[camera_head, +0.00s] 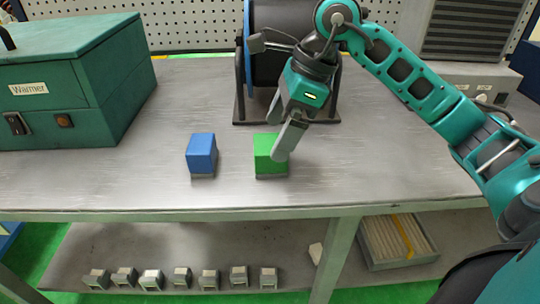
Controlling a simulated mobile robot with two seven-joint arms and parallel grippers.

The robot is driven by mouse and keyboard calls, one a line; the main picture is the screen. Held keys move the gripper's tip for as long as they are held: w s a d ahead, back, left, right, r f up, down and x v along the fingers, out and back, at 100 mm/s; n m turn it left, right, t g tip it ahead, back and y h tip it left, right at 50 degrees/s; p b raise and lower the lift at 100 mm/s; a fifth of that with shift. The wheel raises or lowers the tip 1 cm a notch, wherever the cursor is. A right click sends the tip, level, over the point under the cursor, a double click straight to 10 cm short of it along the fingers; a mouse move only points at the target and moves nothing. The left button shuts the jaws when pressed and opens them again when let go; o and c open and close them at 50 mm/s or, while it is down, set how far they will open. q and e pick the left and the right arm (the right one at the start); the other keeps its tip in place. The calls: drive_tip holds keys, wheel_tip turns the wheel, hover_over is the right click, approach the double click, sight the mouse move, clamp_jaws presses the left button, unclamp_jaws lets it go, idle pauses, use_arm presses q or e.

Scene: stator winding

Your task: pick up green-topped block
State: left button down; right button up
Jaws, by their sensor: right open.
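The green-topped block (267,152) stands on the grey metal table, near the middle and close to the front edge. Its lower part is grey. My right gripper (283,140) points down at the block's right side, and its fingers overlap the block's right edge in the picture. It is open. I cannot tell whether the fingers touch the block or straddle it. My left gripper does not show.
A blue-topped block (202,152) stands left of the green one. A teal box labelled Warmer (60,90) fills the table's left. A spool stand (262,62) stands behind. Several small grey blocks (181,277) and a tray (395,243) sit on the lower shelf.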

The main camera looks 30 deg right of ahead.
sight(271, 142)
drive_tip(key=x, duration=0.4)
drive_tip(key=shift+w+d+f+b, duration=0.1)
drive_tip(key=shift+w+f+b, duration=0.2)
drive_tip(key=shift+f+b, duration=0.1)
drive_tip(key=c, duration=1.2)
drive_tip(key=shift+r, duration=0.1)
drive_tip(key=shift+c, duration=0.5)
drive_tip(key=shift+r, duration=0.1)
